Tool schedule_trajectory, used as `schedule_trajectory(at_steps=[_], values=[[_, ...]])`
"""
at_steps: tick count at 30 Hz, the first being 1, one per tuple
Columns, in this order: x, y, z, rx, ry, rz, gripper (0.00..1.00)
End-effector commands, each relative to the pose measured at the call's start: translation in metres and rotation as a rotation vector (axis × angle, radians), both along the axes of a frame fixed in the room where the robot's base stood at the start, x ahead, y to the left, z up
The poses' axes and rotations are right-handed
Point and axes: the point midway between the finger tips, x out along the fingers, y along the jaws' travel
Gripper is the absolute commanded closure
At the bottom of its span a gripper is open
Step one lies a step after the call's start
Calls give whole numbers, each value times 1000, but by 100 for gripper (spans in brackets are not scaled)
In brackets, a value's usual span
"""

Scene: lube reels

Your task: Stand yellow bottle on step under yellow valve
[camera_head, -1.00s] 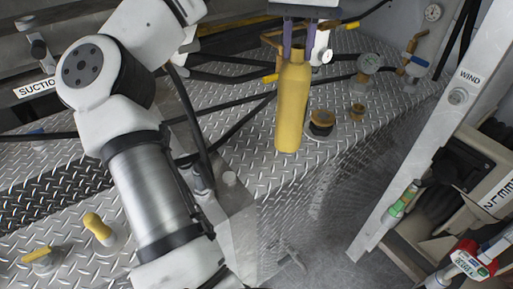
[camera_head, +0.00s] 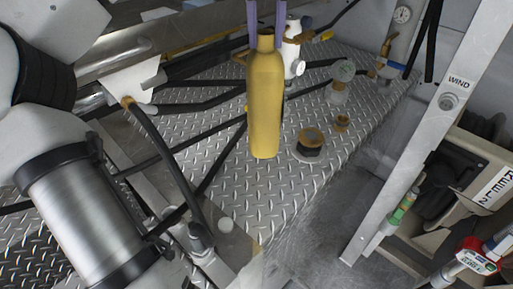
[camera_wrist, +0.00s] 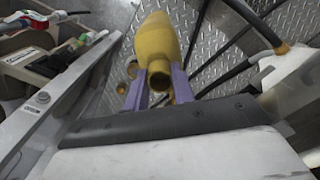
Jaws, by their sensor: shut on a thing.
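The yellow bottle (camera_head: 265,110) hangs upright, neck up, in the head view, in front of the diamond-plate deck. My gripper (camera_head: 266,30) is shut on its neck, with a purple finger on each side. In the wrist view the bottle (camera_wrist: 157,38) points away from my gripper (camera_wrist: 158,88), its open mouth towards the camera. Its base appears clear of the plate, but the height is hard to tell. A small yellow lever (camera_head: 327,36) shows behind it; I cannot tell whether this is the yellow valve. I cannot tell which surface is the step.
The diamond-plate deck (camera_head: 215,150) carries black hoses (camera_head: 180,107) and brown-topped caps (camera_head: 310,142). A grey post (camera_head: 408,165) marked WIND stands at right, beside a green-handled valve (camera_head: 404,205), a red valve (camera_head: 478,256) and a reel box (camera_head: 480,185). A grey recess lies between deck and post.

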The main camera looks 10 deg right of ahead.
Motion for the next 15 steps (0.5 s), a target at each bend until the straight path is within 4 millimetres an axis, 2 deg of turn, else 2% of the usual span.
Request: schedule_trajectory(at_steps=[3, 5, 15], values=[[0, 0, -31, -2, 5, -5, 100], [0, 0, -41, -3, 7, -6, 100], [0, 0, -117, -3, 4, -4, 100]])
